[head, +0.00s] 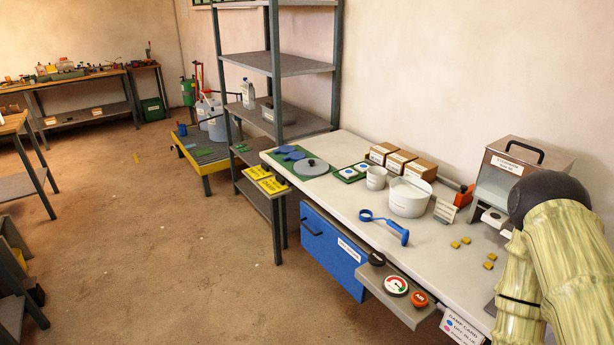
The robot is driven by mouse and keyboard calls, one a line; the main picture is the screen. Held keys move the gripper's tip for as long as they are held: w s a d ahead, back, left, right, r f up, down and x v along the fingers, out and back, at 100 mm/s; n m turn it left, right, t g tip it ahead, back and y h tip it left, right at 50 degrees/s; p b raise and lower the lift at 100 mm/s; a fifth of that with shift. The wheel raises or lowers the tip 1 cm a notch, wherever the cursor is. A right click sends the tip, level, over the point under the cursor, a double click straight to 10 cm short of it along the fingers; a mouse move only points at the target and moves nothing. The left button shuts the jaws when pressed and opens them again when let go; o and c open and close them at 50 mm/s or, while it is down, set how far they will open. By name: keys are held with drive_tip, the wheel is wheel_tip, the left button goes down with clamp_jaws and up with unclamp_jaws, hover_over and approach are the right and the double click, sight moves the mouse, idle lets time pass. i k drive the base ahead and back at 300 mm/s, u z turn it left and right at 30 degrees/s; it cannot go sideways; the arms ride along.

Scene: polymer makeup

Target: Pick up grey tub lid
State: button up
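A round grey lid (311,167) with a small knob on top lies flat at the far left end of the white worktop. It rests on a green mat (289,167), close to some blue flat pieces (290,153). A white tub (410,198) stands farther right on the same worktop. My arm rises at the right edge of the head view, well away from the lid. My gripper is outside the picture, so its fingers cannot be seen.
A white cup (376,178), cardboard boxes (400,161) and a blue-handled ring tool (386,226) are on the worktop (345,200). A grey shelf rack (278,62) stands behind its left end. A steel box (521,170) is at the right. Open floor lies to the left.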

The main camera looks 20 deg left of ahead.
sight(308, 167)
drive_tip(key=u, duration=0.75)
drive_tip(key=i, duration=0.7)
drive_tip(key=u, duration=0.8)
drive_tip(key=i, duration=0.9)
drive_tip(key=z, duration=0.15)
